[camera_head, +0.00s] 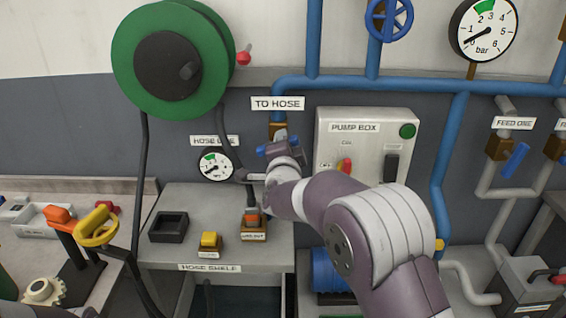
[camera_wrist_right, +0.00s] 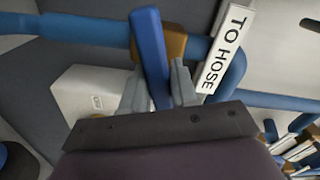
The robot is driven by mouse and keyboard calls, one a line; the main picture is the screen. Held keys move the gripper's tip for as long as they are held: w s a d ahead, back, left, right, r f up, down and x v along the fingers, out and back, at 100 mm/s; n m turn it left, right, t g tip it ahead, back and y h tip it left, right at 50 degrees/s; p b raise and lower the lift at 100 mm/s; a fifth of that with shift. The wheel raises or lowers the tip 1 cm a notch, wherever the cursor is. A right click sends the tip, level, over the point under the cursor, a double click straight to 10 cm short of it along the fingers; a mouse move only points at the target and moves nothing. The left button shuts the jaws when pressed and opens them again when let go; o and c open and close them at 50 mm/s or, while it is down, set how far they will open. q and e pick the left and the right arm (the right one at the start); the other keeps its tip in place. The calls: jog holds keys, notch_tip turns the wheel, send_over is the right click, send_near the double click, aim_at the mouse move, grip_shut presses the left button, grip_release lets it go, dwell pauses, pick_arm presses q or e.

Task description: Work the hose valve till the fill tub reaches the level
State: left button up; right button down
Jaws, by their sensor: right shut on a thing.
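The hose valve under the TO HOSE label (camera_head: 278,103) has a brown body (camera_head: 279,130) and a blue lever (camera_head: 263,149). My right gripper (camera_head: 276,153) is at this lever, and my forearm hides part of the area. In the right wrist view, the blue lever (camera_wrist_right: 150,50) runs between the two grey fingers of the gripper (camera_wrist_right: 157,90), which is shut on it. The HOSE LINE gauge (camera_head: 215,165) hangs left of the valve, its label partly covered by a hose. I cannot make out a fill tub or its level. My left gripper is not in view.
A green hose reel (camera_head: 172,60) is on the wall. The hose shelf (camera_head: 175,252) carries a black square holder (camera_head: 168,227) and small labelled blocks. The pump box (camera_head: 365,128) is right of the valve. A bar gauge (camera_head: 483,29) and blue pipes crowd the upper right.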

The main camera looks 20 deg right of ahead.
jog(key=m+b, duration=0.1)
jog(key=b, duration=0.1)
jog(key=f+m+b, duration=0.1)
jog(key=m+b, duration=0.1)
jog(key=shift+r+m+b, duration=0.15)
jog(key=shift+m+b, duration=0.45)
jog(key=shift+b, duration=0.2)
jog(key=c, duration=1)
grip_release()
jog(key=shift+o, duration=0.2)
jog(key=b+v, duration=0.1)
jog(key=v, duration=1.1)
jog(key=shift+s, duration=0.35)
jog(key=shift+r, duration=0.1)
